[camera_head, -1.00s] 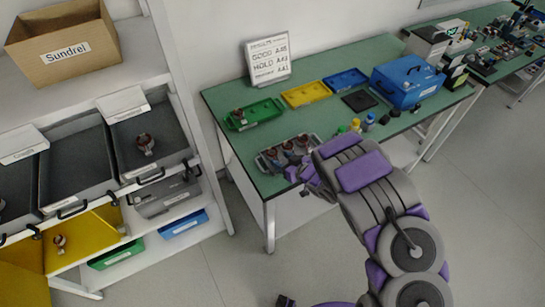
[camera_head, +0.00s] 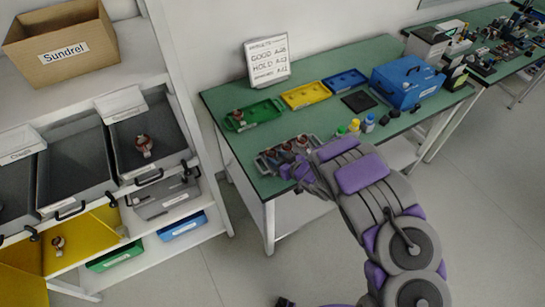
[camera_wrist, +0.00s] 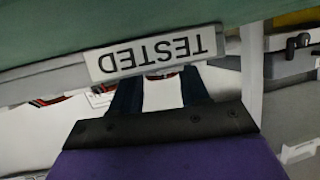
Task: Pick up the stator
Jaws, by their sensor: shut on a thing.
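Several copper-brown stators (camera_head: 286,152) stand in a grey tray (camera_head: 263,166) at the front left of the green table. My gripper (camera_head: 300,172) is at the tray's front right, with my arm hiding part of it. In the wrist view, the dark fingers of my gripper (camera_wrist: 161,82) reach behind an upside-down TESTED label (camera_wrist: 150,56). My gripper is shut on a stator, of which only a thin red and dark sliver (camera_wrist: 160,75) shows between the fingers; its hold is mostly hidden. Another stator (camera_head: 239,115) lies in the green tray (camera_head: 262,112).
Yellow (camera_head: 306,95) and blue (camera_head: 346,79) trays, a blue case (camera_head: 408,82) and small bottles (camera_head: 354,126) share the table. A shelf with grey bins (camera_head: 75,167) stands left. One bin holds a stator (camera_head: 144,144). Floor between shelf and table is clear.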

